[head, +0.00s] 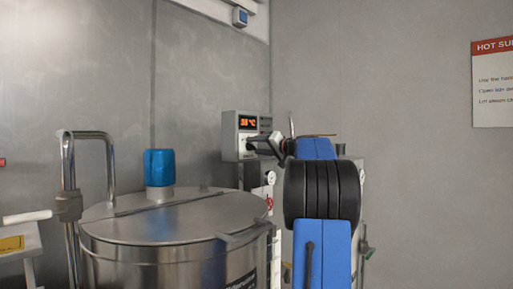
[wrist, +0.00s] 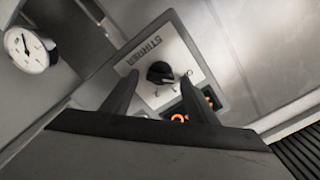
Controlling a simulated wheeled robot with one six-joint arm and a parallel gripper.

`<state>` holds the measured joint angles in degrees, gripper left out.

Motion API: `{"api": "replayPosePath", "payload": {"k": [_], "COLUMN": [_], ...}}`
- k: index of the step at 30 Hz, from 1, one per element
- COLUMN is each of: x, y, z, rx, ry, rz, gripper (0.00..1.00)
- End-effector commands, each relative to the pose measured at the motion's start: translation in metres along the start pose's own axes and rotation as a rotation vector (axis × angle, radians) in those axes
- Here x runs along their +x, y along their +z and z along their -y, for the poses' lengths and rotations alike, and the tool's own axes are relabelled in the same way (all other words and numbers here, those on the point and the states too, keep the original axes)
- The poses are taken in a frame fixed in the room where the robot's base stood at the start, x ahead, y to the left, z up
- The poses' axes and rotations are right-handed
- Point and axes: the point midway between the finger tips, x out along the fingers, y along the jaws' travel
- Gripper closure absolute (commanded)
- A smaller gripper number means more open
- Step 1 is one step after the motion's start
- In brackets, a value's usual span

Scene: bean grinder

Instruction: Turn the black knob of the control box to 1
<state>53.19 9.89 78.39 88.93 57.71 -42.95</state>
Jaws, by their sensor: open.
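The control box (head: 232,127) is grey with a lit orange display (head: 247,122), and stands behind the steel vessel in the head view. In the wrist view its pale front panel (wrist: 150,58) reads "STIRRER" and appears tilted. The black knob (wrist: 160,73) shows on that panel, with small marks around it too small to read surely. My gripper (wrist: 160,88) is open, its two dark fingers to the left and right of the knob in the picture. I cannot tell whether they touch it. In the head view my gripper (head: 262,147) is at the box's lower front, and the knob is hidden there.
A steel vessel (head: 165,225) with a lid and a blue-capped part (head: 159,167) stands left of my arm. A bent metal pipe (head: 92,135) rises at its left. A round white gauge (wrist: 26,50) is at the left in the wrist view. A warning sign (head: 493,84) hangs at right.

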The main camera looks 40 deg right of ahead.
Motion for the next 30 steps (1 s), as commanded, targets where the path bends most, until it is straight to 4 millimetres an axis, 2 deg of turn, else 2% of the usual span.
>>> {"api": "replayPosePath", "payload": {"k": [9, 10, 15, 23, 30], "x": [0.0028, 0.0028, 0.0026, 0.0026, 0.0025], "y": [-0.0002, -0.0002, -0.0002, -0.0001, 0.0000], "z": [-0.0003, -0.0004, -0.0004, -0.0006, -0.0014], "rx": [0.000, 0.000, 0.000, 0.015, 0.118], "ry": [0.001, 0.001, 0.001, 0.001, 0.001], "rz": [0.000, 0.000, 0.000, 0.000, 0.000], "gripper": [0.47, 0.49, 0.88, 0.88, 0.88]}}
